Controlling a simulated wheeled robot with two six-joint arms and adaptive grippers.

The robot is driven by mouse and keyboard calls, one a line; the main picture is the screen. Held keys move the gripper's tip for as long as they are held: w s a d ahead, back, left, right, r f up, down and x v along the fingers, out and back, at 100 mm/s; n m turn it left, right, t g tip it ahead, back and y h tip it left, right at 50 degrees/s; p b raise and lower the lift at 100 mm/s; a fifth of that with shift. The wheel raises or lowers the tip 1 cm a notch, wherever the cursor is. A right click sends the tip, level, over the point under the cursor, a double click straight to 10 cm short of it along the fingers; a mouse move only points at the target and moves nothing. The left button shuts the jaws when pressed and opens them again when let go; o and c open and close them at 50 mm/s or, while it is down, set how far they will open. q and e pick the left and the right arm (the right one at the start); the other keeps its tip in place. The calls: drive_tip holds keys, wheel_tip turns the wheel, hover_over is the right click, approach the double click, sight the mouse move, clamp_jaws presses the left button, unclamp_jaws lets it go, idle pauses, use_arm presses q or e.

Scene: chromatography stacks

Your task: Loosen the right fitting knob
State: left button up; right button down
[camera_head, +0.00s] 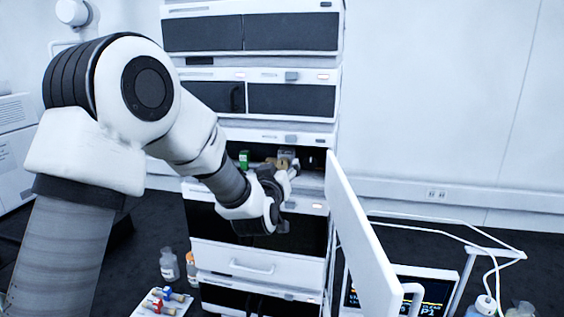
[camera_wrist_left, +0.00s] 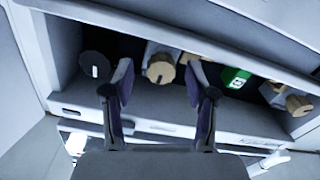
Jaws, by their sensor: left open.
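A tan round fitting knob (camera_wrist_left: 160,70) with a small dark mark on its face sits on a light mount inside the open compartment. My left gripper (camera_wrist_left: 160,82) is open. In the left wrist view its two dark fingers stand on either side of this knob, with visible gaps. In the head view my left gripper (camera_head: 282,174) reaches into the open bay of the stack, and the knob is small and partly hidden there. Another tan fitting (camera_wrist_left: 298,104) shows at the right of the left wrist view, beyond a green block (camera_wrist_left: 236,77). My right gripper is out of view.
A black round knob (camera_wrist_left: 97,66) sits close beside the left finger in the left wrist view. The open white door (camera_head: 362,240) stands right of the bay. Bottles (camera_head: 170,264) and a white tray (camera_head: 160,303) are low at the left.

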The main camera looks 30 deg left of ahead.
use_arm(q)
drive_tip(key=shift+a, duration=0.1)
clamp_jaws()
